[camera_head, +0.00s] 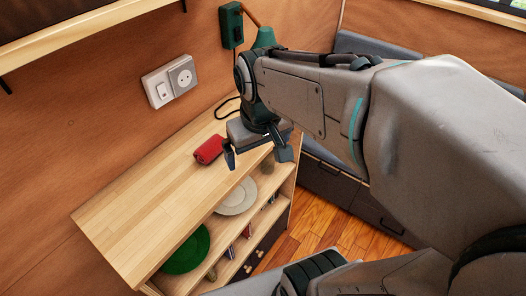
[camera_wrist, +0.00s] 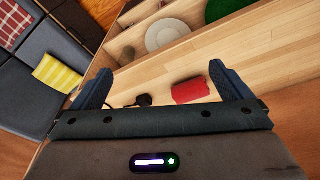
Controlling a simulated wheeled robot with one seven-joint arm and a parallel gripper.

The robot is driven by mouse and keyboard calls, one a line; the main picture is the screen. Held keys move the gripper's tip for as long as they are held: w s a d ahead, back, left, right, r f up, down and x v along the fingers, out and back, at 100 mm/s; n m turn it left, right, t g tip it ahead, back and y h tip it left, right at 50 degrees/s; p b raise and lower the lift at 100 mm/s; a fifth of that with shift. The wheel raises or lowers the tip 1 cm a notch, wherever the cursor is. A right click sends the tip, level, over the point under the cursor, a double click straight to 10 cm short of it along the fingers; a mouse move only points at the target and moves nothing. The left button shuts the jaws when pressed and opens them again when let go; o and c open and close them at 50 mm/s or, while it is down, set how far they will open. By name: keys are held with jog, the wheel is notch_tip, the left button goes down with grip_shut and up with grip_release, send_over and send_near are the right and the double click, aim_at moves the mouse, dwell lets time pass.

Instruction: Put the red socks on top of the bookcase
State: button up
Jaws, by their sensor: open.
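The red socks (camera_head: 209,149), a small folded red bundle, lie on the wooden top of the bookcase (camera_head: 150,205), near its far end by the wall. My gripper (camera_head: 256,156) is open, with nothing held between its fingers. In the head view it hovers just right of the socks, over the front edge of the bookcase top. In the wrist view the socks (camera_wrist: 190,91) show beyond the gap between my fingers (camera_wrist: 160,72), nearer the right finger. They look apart from both fingers.
A green plate (camera_head: 186,252) and a white plate (camera_head: 237,197) sit on shelves below the top. A dark cable (camera_head: 226,108) and a green lamp (camera_head: 265,38) are at the far end. A wall socket (camera_head: 170,80) is above. The near part of the top is clear.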

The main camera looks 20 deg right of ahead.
jog(key=shift+m+t, duration=0.4)
jog(key=shift+m, duration=0.5)
jog(key=s, duration=0.1)
jog(key=s+d+f, duration=0.1)
jog(key=s, duration=0.2)
jog(key=shift+s+d+f, duration=0.2)
jog(key=shift+s+f, duration=0.2)
